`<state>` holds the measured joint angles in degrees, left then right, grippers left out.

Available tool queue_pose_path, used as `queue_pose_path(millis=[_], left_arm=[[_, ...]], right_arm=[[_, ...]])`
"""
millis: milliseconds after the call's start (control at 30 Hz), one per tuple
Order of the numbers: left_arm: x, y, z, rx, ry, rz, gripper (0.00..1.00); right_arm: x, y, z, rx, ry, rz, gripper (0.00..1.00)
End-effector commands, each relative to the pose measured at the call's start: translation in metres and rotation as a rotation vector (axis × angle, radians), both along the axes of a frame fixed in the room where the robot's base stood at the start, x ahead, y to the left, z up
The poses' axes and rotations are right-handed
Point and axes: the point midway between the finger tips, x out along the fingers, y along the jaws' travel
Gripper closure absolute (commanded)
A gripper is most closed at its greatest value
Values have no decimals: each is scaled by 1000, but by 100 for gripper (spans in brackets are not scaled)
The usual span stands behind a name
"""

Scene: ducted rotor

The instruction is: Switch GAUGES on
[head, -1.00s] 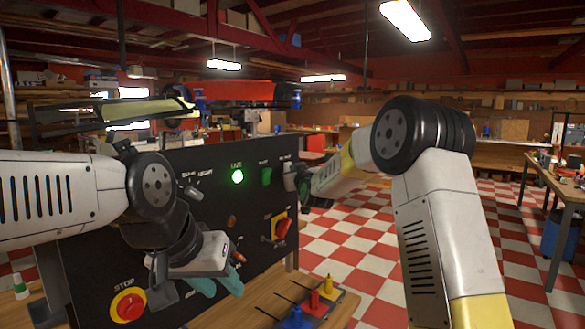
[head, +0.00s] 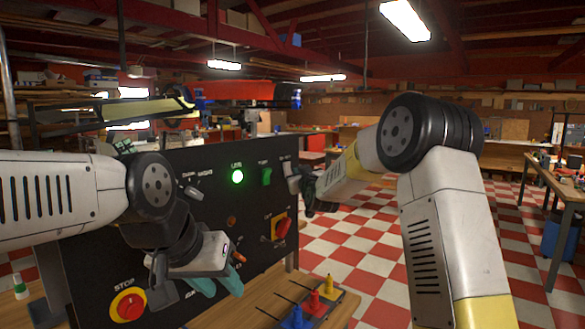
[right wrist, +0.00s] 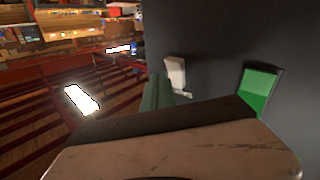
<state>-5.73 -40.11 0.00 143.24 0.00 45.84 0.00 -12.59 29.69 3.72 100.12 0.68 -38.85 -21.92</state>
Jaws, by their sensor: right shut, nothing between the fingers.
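The black control panel (head: 150,215) stands at the left in the head view. A white switch (head: 289,170) sits near its upper right corner; its label is too small to read. It also shows in the right wrist view (right wrist: 175,73), beside a green rocker (right wrist: 258,88) that shows in the head view too (head: 266,177). My right gripper (head: 306,190) is shut and empty just right of the white switch. Its green finger shows near that switch (right wrist: 157,92); contact cannot be told. My left gripper (head: 218,284) is low before the panel, its teal fingertips partly hidden by its hand.
A lit green lamp (head: 237,177), a red-on-yellow rotary switch (head: 282,228) and a red STOP button (head: 128,305) are on the panel. Blue, red and yellow pieces (head: 314,300) stand on the wooden bench below. The checkered floor to the right is open.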

Motion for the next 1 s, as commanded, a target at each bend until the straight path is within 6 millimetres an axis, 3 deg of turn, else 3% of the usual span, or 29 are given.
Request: queue_pose_path(millis=[167, 700, 1000], left_arm=[[0, 0, 0, 0, 0, 0, 64], [0, 0, 0, 0, 0, 0, 64], [0, 0, 0, 0, 0, 0, 64]], right_arm=[[-1, -1, -1, 0, 0, 0, 100], [-24, -37, -21, 0, 1, -1, 100], [-25, -37, -21, 0, 0, 0, 100]])
